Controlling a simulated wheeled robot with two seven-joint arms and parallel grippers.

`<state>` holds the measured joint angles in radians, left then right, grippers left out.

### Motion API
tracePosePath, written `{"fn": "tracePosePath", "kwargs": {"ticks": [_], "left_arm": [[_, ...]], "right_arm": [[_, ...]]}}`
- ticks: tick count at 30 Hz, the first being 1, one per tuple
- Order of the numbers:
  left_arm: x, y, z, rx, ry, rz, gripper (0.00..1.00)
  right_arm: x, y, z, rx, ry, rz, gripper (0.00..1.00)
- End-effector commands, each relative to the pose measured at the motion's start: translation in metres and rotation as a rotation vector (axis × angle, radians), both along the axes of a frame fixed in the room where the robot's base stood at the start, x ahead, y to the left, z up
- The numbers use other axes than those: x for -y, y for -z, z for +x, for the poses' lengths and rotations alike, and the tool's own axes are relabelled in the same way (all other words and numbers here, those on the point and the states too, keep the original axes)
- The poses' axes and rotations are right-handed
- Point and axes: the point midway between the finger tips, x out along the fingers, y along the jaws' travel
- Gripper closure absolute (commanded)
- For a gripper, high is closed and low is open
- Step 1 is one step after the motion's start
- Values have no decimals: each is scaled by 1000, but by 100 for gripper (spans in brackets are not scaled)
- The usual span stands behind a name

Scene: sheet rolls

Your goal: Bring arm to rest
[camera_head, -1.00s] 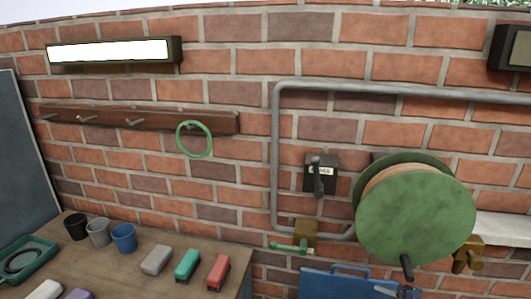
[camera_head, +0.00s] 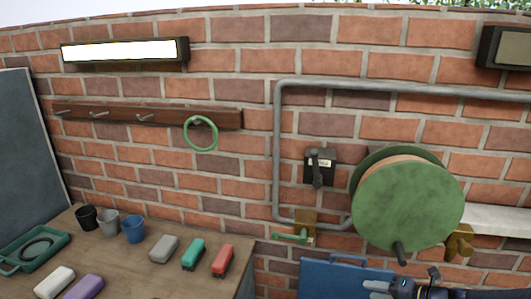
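My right gripper (camera_head: 378,289) shows at the bottom edge, right of centre, with its dark arm coming in from the right. It is in front of the lower part of a blue panel with a handle (camera_head: 325,276). The frame's edge cuts it off, so I cannot tell whether its fingers are open or shut, and I see nothing clearly held. My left gripper is not in view.
A wooden bench (camera_head: 133,267) at lower left carries cups, a green tray (camera_head: 57,237) and several coloured blocks. A green reel (camera_head: 408,205) juts from the brick wall above my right arm. A green ring (camera_head: 201,148) hangs from a hook rail.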

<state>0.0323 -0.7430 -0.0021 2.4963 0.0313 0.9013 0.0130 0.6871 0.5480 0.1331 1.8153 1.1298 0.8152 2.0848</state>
Motion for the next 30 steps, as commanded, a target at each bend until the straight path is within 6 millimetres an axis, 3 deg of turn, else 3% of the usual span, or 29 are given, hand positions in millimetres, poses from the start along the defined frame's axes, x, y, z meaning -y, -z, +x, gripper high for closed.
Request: {"fn": "tracePosePath", "kwargs": {"ticks": [7,12,18,22,23,30], "left_arm": [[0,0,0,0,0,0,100],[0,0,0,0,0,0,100],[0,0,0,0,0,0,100],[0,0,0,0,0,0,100],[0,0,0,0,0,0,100],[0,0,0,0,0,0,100]], "right_arm": [[-46,-67,-50,387,-466,-460,64],[-82,-112,-121,831,-991,-922,64],[-99,-130,-208,1364,-1642,-1414,64],[-98,-126,-248,1634,-2012,-1637,64],[-97,-125,-255,-1664,2063,1657,64],[-91,-116,-279,-1448,1862,1405,64]]}}
